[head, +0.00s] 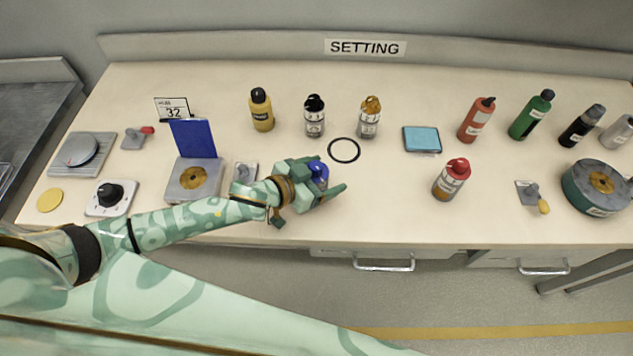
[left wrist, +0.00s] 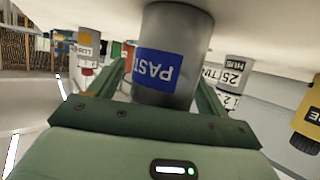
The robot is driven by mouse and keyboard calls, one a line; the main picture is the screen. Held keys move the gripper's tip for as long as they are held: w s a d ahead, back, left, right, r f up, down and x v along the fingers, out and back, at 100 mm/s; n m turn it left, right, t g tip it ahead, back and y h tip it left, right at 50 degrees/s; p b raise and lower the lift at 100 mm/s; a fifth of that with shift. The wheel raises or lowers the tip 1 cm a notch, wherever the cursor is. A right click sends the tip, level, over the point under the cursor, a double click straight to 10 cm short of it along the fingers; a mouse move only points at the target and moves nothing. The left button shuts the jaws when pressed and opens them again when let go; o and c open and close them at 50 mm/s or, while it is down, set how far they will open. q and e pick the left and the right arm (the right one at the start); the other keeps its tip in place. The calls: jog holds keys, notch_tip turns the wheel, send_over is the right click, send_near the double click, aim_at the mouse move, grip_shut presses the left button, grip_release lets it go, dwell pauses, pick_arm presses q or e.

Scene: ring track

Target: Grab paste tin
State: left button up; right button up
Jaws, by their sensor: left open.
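The paste tin (head: 319,169) has a dark blue top and stands near the front middle of the bench. In the left wrist view, its grey body with a blue "PAST" label (left wrist: 158,68) shows upside down, between the two fingers. My left gripper (head: 322,184) is open around the tin, one finger on each side. I cannot tell whether either finger touches it. The hand hides much of the tin in the head view. My right gripper is not in view.
A small grey switch plate (head: 244,172) and a box with a raised blue lid (head: 194,139) are left of the hand. A black ring (head: 344,150) lies just behind it. Several bottles stand along the back. A red-capped bottle (head: 451,180) stands to the right, with clear bench between.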

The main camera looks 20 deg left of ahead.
pick_arm(q)
jog(key=c, duration=1.1)
jog(key=shift+c, duration=0.2)
jog(key=shift+a+r, duration=0.1)
jog(key=shift+r, duration=0.05)
